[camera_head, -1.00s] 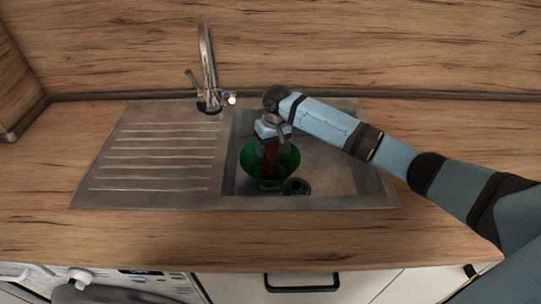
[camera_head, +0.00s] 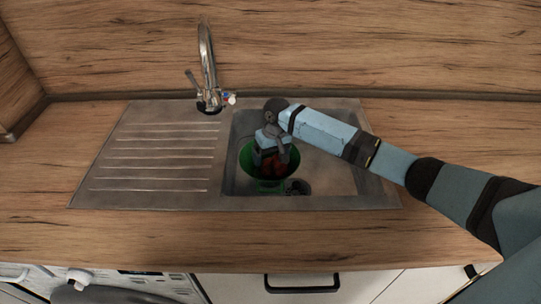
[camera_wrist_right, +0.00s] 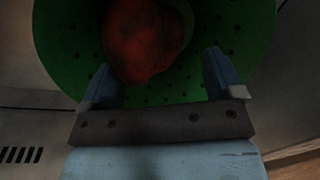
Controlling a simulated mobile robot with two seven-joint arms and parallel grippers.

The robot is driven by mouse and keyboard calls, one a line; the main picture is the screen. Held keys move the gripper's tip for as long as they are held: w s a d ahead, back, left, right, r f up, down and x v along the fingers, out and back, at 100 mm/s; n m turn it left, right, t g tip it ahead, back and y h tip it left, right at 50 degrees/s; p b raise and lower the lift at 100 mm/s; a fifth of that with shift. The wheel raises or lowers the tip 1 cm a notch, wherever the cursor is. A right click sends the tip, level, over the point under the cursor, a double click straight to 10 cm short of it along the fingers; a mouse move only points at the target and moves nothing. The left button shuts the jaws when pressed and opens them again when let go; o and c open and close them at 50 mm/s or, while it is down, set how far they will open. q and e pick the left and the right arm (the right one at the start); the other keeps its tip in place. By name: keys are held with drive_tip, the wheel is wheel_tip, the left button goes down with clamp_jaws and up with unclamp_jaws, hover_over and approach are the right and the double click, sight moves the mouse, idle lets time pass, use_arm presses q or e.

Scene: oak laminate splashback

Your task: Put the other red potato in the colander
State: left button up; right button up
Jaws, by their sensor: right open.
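The green colander (camera_head: 249,157) stands in the sink basin. It also fills much of the right wrist view (camera_wrist_right: 255,35), with small holes in its wall. Red potato (camera_head: 273,165) shows inside it, partly hidden by my gripper. In the right wrist view a red potato (camera_wrist_right: 140,45) lies in the colander, with another rounded red shape beside and behind it; I cannot tell clearly where one ends. My right gripper (camera_head: 271,150) is inside the colander's mouth, pointing down. Its fingers (camera_wrist_right: 162,78) are spread wide, apart from the potato in the wrist view. My left gripper is out of view.
The steel sink (camera_head: 235,189) has a ribbed drainboard (camera_head: 150,160) on its left, which is empty. A tap (camera_head: 208,70) rises behind the basin. A dark round drain part (camera_head: 298,187) is right of the colander. The wooden worktop (camera_head: 60,140) is clear.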

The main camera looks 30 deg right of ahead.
wheel_tip(320, 180, up, 12)
drive_tip(key=d+p, duration=0.1)
drive_tip(key=shift+d, duration=0.2)
idle(0.7)
